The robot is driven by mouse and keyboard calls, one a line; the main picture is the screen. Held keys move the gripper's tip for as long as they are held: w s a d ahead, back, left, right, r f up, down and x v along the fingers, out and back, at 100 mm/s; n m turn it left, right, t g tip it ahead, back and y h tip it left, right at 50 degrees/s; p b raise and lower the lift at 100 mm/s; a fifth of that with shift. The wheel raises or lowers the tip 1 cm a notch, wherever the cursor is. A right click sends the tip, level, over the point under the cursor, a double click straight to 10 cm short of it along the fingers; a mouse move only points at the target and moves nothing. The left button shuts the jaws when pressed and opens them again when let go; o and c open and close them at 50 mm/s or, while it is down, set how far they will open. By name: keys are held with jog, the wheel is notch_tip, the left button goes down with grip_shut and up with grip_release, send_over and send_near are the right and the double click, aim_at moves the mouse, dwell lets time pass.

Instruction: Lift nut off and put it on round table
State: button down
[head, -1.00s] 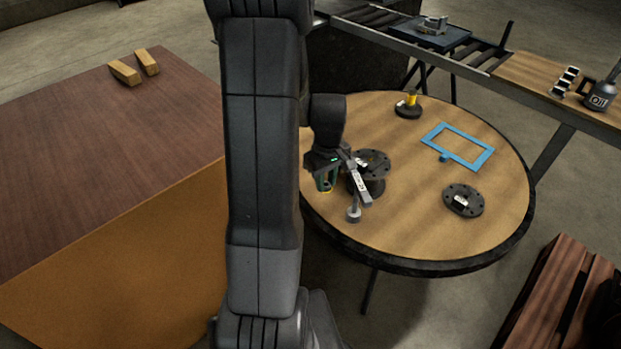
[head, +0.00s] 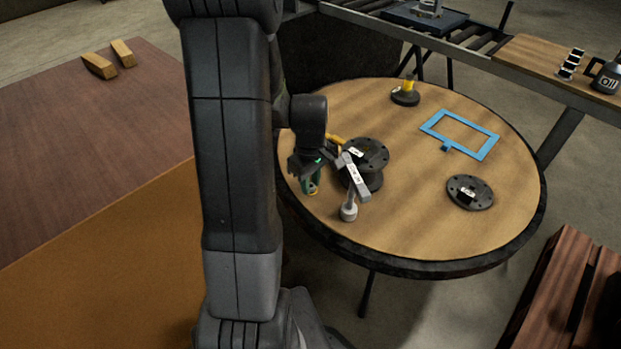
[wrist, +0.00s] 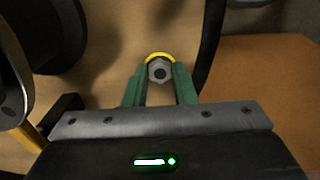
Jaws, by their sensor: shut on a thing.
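The nut (wrist: 160,70) is a grey hex piece with a yellow ring behind it. It sits between the green fingertips of my gripper (wrist: 160,82) in the wrist view. My gripper (head: 311,186) is shut on the nut, near the left edge of the round table (head: 420,225) in the head view. The fingers hide most of the nut there. I cannot tell whether the nut touches the wooden tabletop.
A dark flanged spool (head: 374,147) stands right of my gripper, with a grey labelled lever (head: 356,182) in front. A blue frame (head: 485,150), a black flange disc (head: 480,202) and a yellow-topped black piece (head: 405,97) lie farther right. The front right tabletop is clear.

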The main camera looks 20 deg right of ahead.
jog(key=shift+f, duration=0.3)
jog(key=c, duration=1.1)
grip_release()
notch_tip(320, 180, up, 14)
jog(key=shift+f+p, duration=0.1)
jog(key=shift+p, duration=0.9)
